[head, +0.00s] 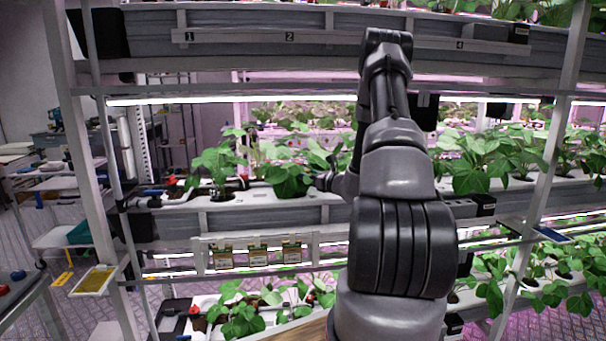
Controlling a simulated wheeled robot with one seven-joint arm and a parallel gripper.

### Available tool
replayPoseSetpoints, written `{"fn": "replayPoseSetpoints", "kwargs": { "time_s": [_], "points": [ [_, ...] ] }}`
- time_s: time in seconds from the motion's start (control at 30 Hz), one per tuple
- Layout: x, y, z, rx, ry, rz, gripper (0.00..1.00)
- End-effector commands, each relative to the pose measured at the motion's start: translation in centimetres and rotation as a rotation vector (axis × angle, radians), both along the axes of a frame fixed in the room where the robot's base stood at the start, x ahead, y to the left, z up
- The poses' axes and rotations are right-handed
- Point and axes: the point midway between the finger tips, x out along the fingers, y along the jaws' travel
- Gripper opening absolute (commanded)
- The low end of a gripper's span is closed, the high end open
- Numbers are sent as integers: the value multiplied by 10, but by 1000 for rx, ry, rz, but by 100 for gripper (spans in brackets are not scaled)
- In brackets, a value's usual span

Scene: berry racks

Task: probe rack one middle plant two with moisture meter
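The middle tier (225,218) of the rack in front of me is a white-topped grey trough with leafy green plants. The leftmost plant (217,160) stands near its left end. A second plant (290,180) stands to its right, with broad leaves just left of my arm. My arm rises across the view, and its dark far end, with my gripper (328,181), shows low at the middle tier beside the second plant's leaves. The fingers are too small and partly hidden, so I cannot tell whether they are open. I cannot make out a moisture meter.
The upper beam bears number plates 1 (190,37), 2 (289,37) and 4 (459,45). A light bar (200,101) runs above the middle plants. A rack post (555,130) stands right; carts (65,235) stand left.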

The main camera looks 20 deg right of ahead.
Motion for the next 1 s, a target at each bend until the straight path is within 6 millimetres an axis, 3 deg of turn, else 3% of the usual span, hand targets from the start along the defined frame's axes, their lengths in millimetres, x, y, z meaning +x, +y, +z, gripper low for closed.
{"fn": "replayPoseSetpoints", "kwargs": {
  "time_s": [1.0],
  "points": [
    [0, 0, -30, 0, 0, 0, 0]
  ]
}}
